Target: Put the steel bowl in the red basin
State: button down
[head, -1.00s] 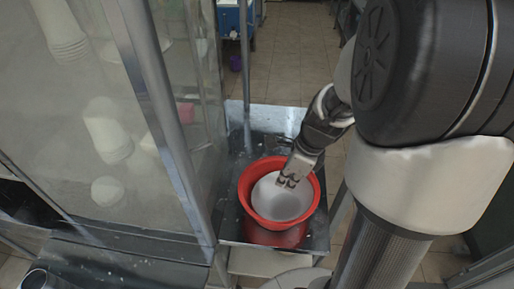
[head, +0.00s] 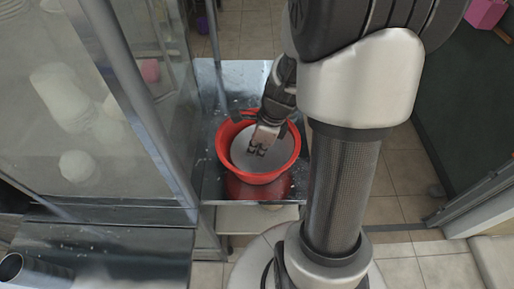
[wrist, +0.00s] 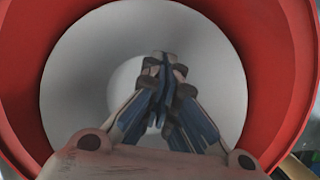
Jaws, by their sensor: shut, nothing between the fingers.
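The red basin (head: 225,160) stands on a metal table beside the glass cabinet. The steel bowl (head: 243,158), pale grey and round, sits inside it, with the basin's red rim showing all around. In the wrist view the bowl (wrist: 75,75) fills the middle, and the basin's red wall (wrist: 285,60) curves around it. My gripper (head: 257,152) points down over the bowl's middle. In the wrist view its fingertips (wrist: 165,62) are together, with nothing held. I cannot tell whether the fingertips touch the bowl's inside. The fingers hide part of the bowl's bottom.
A glass cabinet (head: 130,110) with a metal post stands close at the left, with white cups inside. The metal table (head: 215,90) has bare room behind the basin. A metal cup (head: 12,268) is at the lower left. Tiled floor is open at the right.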

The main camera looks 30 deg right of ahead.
aim_at(244, 151)
jog(key=shift+w+a+r+p, duration=0.1)
jog(key=shift+w+a+p, duration=0.8)
jog(key=shift+w+a, duration=0.2)
jog(key=shift+w, duration=0.15)
jog(key=p+v, duration=0.9)
jog(key=v, duration=0.1)
jog(key=shift+p, duration=0.35)
